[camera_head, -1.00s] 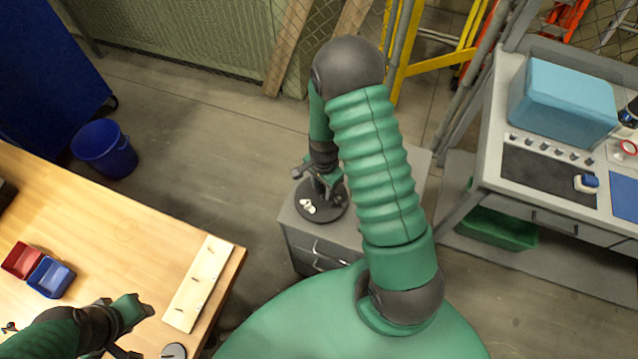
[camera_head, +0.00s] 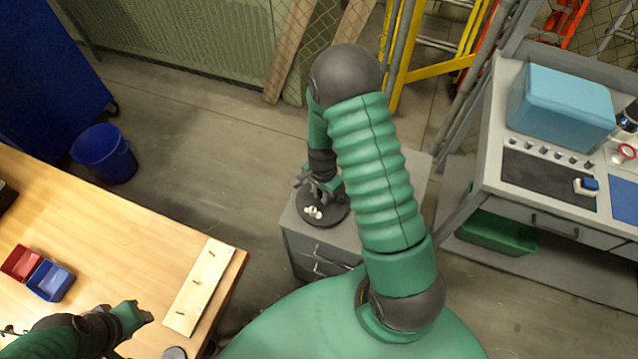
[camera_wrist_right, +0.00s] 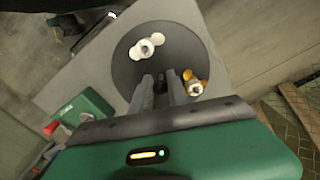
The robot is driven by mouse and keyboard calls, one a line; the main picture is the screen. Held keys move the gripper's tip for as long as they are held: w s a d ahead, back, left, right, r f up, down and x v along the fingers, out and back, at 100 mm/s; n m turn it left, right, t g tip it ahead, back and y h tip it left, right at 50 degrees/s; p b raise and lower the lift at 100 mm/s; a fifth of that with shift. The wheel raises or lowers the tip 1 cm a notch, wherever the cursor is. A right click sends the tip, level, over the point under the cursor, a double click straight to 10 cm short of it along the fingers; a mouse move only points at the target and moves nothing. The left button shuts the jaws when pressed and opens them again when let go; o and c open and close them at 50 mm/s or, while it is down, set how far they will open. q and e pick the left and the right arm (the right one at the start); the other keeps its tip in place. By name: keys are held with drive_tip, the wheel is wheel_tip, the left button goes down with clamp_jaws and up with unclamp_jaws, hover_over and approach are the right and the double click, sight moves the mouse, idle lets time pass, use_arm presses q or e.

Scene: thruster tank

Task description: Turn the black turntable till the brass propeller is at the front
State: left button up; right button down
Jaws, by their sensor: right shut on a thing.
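The black turntable (camera_head: 336,217) is a round dark disc on a grey cabinet; it also shows in the right wrist view (camera_wrist_right: 125,70). A white propeller (camera_head: 312,212) sits near its front edge in the head view. The brass propeller (camera_wrist_right: 195,86) shows in the right wrist view, close beside my right gripper's fingers; in the head view it is hidden behind my arm and gripper. My right gripper (camera_wrist_right: 160,88) reaches down over the disc, shut on a small dark piece between its fingers, mostly hidden. My left gripper (camera_head: 140,314) is over the wooden table; its jaws are unclear.
The grey cabinet (camera_head: 300,243) has drawers at its front. The wooden table (camera_head: 110,220) holds a board with pegs (camera_head: 200,285), a red bin (camera_head: 21,263) and a blue bin (camera_head: 50,281). A workbench (camera_head: 500,180) with a blue box stands right.

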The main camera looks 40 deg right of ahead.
drive_tip(key=n, duration=0.2)
drive_tip(key=shift+d+r+n, duration=0.1)
drive_tip(key=shift+n, duration=0.3)
drive_tip(key=shift+d, duration=0.1)
drive_tip(key=shift+w, duration=0.1)
drive_tip(key=n+p, duration=0.1)
drive_tip(key=n, duration=0.2)
drive_tip(key=shift+r, duration=0.1)
drive_tip(key=shift+n, duration=0.3)
drive_tip(key=n, duration=0.2)
drive_tip(key=shift+w+n+p, duration=0.1)
drive_tip(key=shift+n+p, duration=0.2)
drive_tip(key=shift+n, duration=0.5)
